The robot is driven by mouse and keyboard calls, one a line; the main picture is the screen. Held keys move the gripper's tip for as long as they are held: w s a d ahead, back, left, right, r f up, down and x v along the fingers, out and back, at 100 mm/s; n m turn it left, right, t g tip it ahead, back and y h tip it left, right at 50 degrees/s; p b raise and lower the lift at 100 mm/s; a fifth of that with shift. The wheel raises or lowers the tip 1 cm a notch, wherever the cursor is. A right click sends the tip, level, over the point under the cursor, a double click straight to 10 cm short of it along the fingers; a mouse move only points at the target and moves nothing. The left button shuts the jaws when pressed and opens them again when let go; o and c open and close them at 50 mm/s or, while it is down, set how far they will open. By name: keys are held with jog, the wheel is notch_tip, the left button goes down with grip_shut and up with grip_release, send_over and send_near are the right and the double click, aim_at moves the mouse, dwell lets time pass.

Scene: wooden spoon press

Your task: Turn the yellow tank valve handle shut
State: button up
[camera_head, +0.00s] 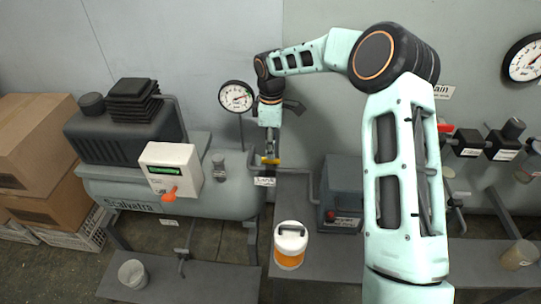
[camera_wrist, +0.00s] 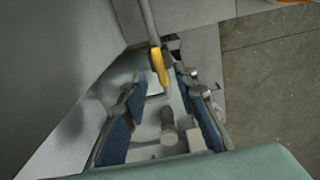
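The yellow tank valve handle (camera_head: 271,161) is at the right end of the grey-green tank (camera_head: 225,200), above a small white label. My gripper (camera_head: 270,148) points down right over it. In the wrist view the handle (camera_wrist: 159,66) is a narrow yellow bar near the fingertips of my gripper (camera_wrist: 162,84). The fingers with blue pads are spread wide, with the handle lying between their line and the upper edge. No contact is visible. The valve body beneath is partly hidden.
A gauge (camera_head: 236,97) on a stem stands close left of my gripper. A grey box (camera_head: 341,190) and an orange-and-white container (camera_head: 289,245) are to the lower right. Pipes run beside the valve.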

aim_at(271, 161)
jog(key=shift+f, duration=2.2)
jog(key=shift+c, duration=0.3)
grip_shut()
